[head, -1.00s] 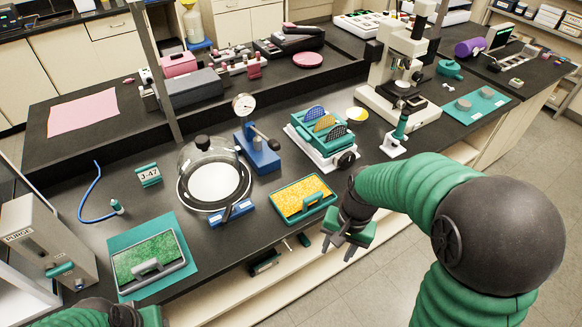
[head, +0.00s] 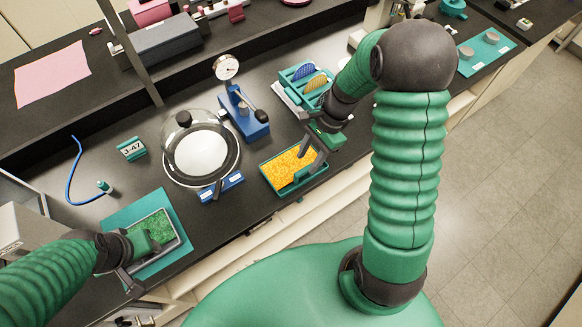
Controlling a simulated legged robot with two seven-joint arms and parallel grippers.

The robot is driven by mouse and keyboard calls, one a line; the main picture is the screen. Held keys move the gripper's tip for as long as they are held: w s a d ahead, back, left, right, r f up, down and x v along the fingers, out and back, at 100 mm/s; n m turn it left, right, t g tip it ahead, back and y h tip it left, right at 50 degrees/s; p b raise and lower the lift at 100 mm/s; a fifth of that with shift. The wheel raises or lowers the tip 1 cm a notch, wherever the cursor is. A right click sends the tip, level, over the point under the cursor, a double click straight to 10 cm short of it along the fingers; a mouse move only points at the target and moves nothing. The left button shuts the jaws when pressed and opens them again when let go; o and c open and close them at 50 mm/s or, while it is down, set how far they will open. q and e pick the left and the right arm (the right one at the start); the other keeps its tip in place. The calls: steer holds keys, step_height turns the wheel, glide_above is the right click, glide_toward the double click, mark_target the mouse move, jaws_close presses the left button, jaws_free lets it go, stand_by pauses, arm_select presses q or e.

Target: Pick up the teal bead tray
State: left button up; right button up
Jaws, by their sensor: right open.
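The teal bead tray (head: 303,184), a shallow teal frame full of yellow beads, lies flat at the bench's front edge, right of the glass dome. My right gripper (head: 311,158) is open, its dark fingers pointing down over the tray's right part. They cover some of the beads and rim; I cannot tell whether they touch. My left gripper (head: 140,264) is at the left side of a grey tray of green beads (head: 152,230), which lies on a teal mat. The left arm hides part of that tray, and the left finger opening is unclear.
A glass dome vessel (head: 200,150) and a blue dial-gauge stand (head: 250,125) stand left of and behind the teal tray. A teal rack with coloured discs (head: 305,80) is close behind my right gripper. A J-47 block (head: 131,149) is at the left.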

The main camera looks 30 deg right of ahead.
mark_target(305, 169)
steer(key=shift+w+d+f, duration=0.15)
steer(key=shift+w+f, duration=0.1)
steer(key=shift+f, duration=0.4)
steer(key=shift+w+d+f, duration=0.1)
steer(key=shift+w+f, duration=0.15)
steer(key=shift+f, duration=0.35)
steer(key=f, duration=0.2)
steer(key=s+f+p, duration=0.1)
steer(key=shift+a+f, duration=0.25)
steer(key=shift+f, duration=0.05)
steer(key=shift+s+a+f, duration=0.1)
steer(key=shift+a, duration=0.75)
steer(key=shift+w+a, duration=0.15)
steer(key=shift+w, duration=0.05)
steer(key=shift+c, duration=3.7)
steer(key=shift+d, duration=0.25)
jaws_close()
steer(key=shift+s+d, duration=0.1)
steer(key=shift+d, duration=0.3)
arm_select(q)
steer(key=shift+w+d+r, duration=0.15)
steer(key=shift+d+r, duration=0.2)
steer(key=shift+d, duration=0.15)
steer(key=shift+w+d+r, duration=0.15)
steer(key=shift+d+r, duration=0.2)
steer(key=shift+d, duration=0.15)
steer(key=shift+a, duration=0.25)
arm_select(e)
steer(key=shift+a, duration=0.25)
